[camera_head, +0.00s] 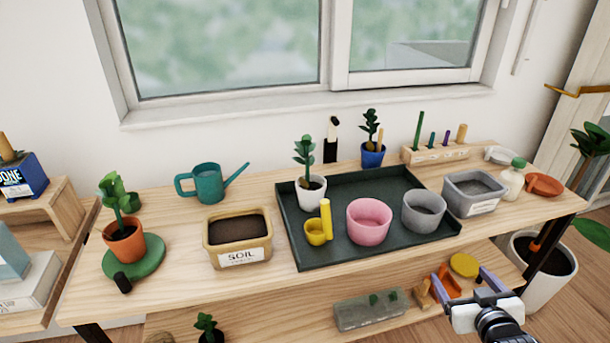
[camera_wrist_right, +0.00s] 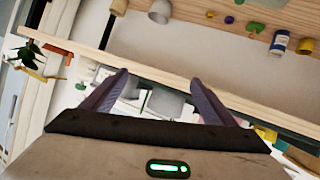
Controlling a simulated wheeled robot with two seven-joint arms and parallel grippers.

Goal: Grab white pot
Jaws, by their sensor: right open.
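A small white pot (camera_head: 311,194) with a green leafy plant stands upright on the dark tray (camera_head: 290,225) on the tabletop, near the tray's back left corner. My right gripper (camera_head: 461,279) is at the lower right in the head view, in front of the table's front edge. Its two purple fingers are spread and nothing is between them. It is well to the right of and nearer than the small white pot. The open fingers also show in the right wrist view (camera_wrist_right: 158,79). My left gripper is not in view.
A soil bin (camera_head: 237,256) stands left. A larger white pot (camera_head: 541,285) stands on the floor at right. A lower shelf holds several items.

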